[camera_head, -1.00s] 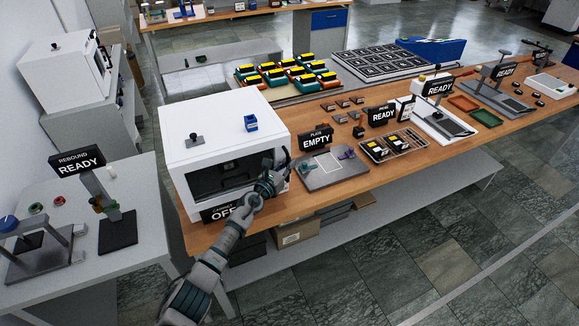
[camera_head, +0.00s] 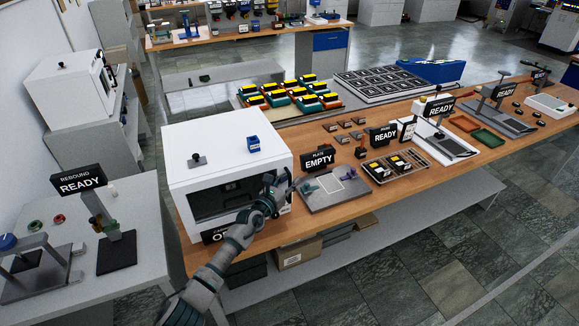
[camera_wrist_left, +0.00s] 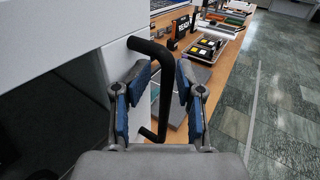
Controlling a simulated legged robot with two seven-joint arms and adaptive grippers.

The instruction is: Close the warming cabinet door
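The white warming cabinet (camera_head: 225,140) stands at the left end of the wooden bench. Its front door has a dark window (camera_head: 215,200), and my left arm covers part of that front. I cannot tell whether the door stands slightly ajar or is flush. In the left wrist view, the black bar handle (camera_wrist_left: 165,95) sticks out from the white door panel (camera_wrist_left: 113,60). My left gripper (camera_head: 283,186) is at the right side of the cabinet front. In the wrist view its blue-padded fingers (camera_wrist_left: 160,85) are apart, with the handle bar between them. My right gripper is not in view.
The cabinet's sign (camera_head: 214,234) is partly hidden by my arm. A grey plate fixture (camera_head: 335,192) with an EMPTY sign (camera_head: 319,159) stands close to the cabinet's right. A blue block (camera_head: 253,144) and a black knob (camera_head: 197,160) are on the cabinet's top. Stone floor lies in front.

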